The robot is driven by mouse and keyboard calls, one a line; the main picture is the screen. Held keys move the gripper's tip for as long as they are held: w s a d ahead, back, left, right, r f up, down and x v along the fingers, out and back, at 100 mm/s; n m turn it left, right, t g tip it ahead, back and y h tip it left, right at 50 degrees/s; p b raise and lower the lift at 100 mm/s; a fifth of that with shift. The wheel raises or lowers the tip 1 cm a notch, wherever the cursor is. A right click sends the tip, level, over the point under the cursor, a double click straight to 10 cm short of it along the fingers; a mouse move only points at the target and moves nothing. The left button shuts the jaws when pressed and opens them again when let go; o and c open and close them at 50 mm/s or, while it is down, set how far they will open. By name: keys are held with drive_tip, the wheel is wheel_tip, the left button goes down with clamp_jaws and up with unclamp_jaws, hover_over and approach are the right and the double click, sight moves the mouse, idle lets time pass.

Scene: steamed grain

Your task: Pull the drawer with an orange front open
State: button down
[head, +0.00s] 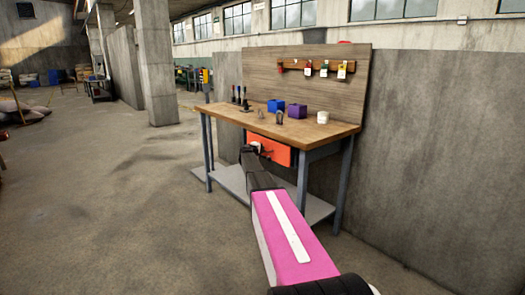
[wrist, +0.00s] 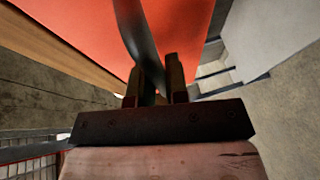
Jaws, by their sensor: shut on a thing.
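The drawer's orange front (head: 281,155) is under the tabletop of the workbench in the head view. It also fills the upper middle of the wrist view (wrist: 195,30). A dark curved handle (wrist: 133,25) stands out from the front and runs down between the fingers of my gripper (wrist: 161,68). The fingers are shut on this handle. In the head view my arm reaches to the drawer and hides part of its front. I cannot tell from these views how far out the drawer sits.
A bench leg (head: 302,185) stands right of the drawer. A lower shelf (head: 232,179) lies beneath.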

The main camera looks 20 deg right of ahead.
drive_tip(key=s+a, duration=0.4)
drive_tip(key=a, duration=0.9)
drive_tip(key=s+a, duration=0.5)
drive_tip(key=a, duration=0.8)
drive_tip(key=shift+s, duration=0.2)
drive_tip(key=c, duration=1.1)
unclamp_jaws()
drive_tip(key=shift+c, duration=0.2)
drive_tip(key=v, duration=1)
drive_tip(key=shift+s+a, duration=0.25)
